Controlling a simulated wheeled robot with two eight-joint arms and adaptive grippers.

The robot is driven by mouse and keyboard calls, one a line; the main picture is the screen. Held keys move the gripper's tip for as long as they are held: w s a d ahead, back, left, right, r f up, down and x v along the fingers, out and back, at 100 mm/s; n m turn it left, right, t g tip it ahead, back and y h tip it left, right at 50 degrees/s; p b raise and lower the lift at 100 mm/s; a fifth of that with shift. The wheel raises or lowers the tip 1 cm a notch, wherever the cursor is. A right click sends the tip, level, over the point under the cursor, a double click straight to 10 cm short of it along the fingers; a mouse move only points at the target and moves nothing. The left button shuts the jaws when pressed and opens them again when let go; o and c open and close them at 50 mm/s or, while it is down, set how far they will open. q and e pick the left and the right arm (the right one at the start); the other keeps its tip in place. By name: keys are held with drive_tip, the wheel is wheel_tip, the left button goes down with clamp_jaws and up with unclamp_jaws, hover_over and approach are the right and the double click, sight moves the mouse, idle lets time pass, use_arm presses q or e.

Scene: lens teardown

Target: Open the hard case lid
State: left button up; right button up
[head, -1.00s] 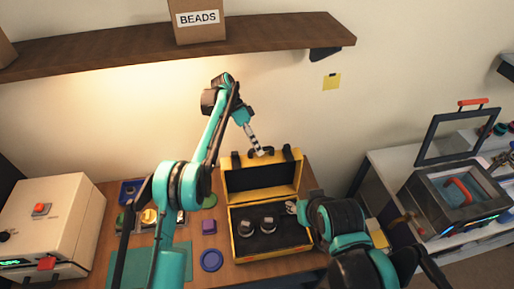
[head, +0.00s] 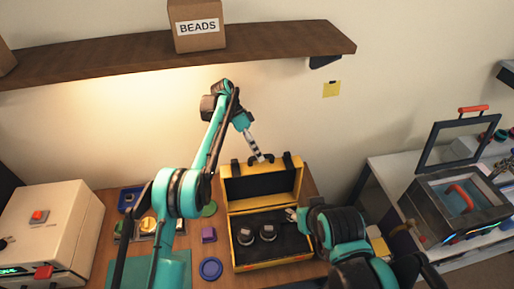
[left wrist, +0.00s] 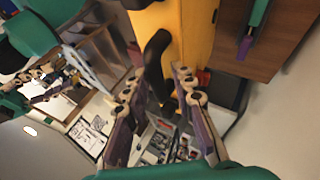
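The yellow hard case (head: 233,240) stands on the table with its lid (head: 226,188) raised upright behind the base. Its black-lined inside faces me and holds two dark round parts (head: 256,235). My left gripper (head: 259,158) is at the top edge of the lid. In the left wrist view, its fingers (left wrist: 158,97) are spread apart, close to a black handle (left wrist: 156,62) on the yellow shell; contact is unclear. My right gripper (head: 292,214) is over the right side of the case base, mostly hidden behind its own arm, its fingers too small to judge.
A cream machine (head: 45,225) stands at far left. A shelf (head: 120,59) with a BEADS box (head: 197,26) hangs above. An open grey box (head: 455,205) stands on the right bench.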

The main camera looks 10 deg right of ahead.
use_arm(q)
wheel_tip(320, 180, up, 10)
drive_tip(key=shift+f, duration=0.25)
idle(0.6)
